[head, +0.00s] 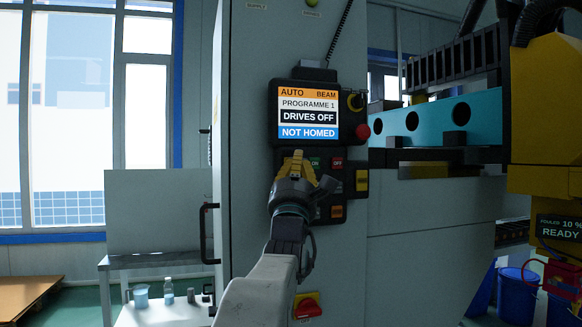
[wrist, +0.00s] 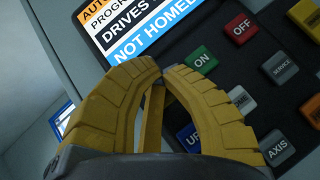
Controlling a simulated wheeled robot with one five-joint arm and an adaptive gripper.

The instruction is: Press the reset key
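The key panel (head: 350,207) is a dark box on a grey cabinet, below a screen (head: 308,112) reading DRIVES OFF and NOT HOMED. My gripper (head: 298,158) is in front of the panel's left part, its yellow fingers drawn together and empty. It also shows in the wrist view (wrist: 161,68), fingertips just left of the green ON key (wrist: 203,60). A red OFF key (wrist: 241,28), a blue UP key (wrist: 188,135) and a grey AXIS key (wrist: 277,151) show around it. I cannot read a reset label on any key.
A red round button (head: 362,132) and a yellow-ringed switch (head: 355,101) sit right of the screen. A red-and-yellow rotary switch (head: 307,305) is lower on the cabinet. A black door handle (head: 205,233) sticks out at left. A yellow machine (head: 545,110) stands at right.

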